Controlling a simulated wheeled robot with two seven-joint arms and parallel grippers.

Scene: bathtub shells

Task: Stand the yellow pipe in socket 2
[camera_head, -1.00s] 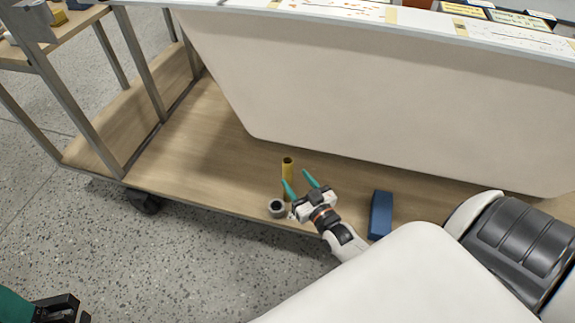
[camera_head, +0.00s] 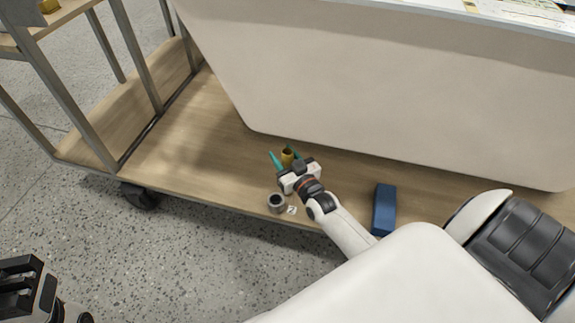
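The yellow pipe (camera_head: 287,157) stands upright on the wooden shelf, partly hidden by my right gripper. My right gripper (camera_head: 284,155) has its teal fingers spread, one on each side of the pipe; a gap shows on the left side. A grey round socket (camera_head: 277,203) with a dark hole stands near the shelf's front edge, just in front of the gripper. A small white label (camera_head: 292,210) lies beside it, too small to read. My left gripper (camera_head: 22,287) is at the lower left over the floor; its fingertips are out of the picture.
A blue block (camera_head: 384,209) stands on the shelf (camera_head: 190,160) to the right of my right forearm. A large cream tub shell (camera_head: 390,100) rises close behind the pipe. Metal posts (camera_head: 138,60) stand at the left. The shelf left of the pipe is clear.

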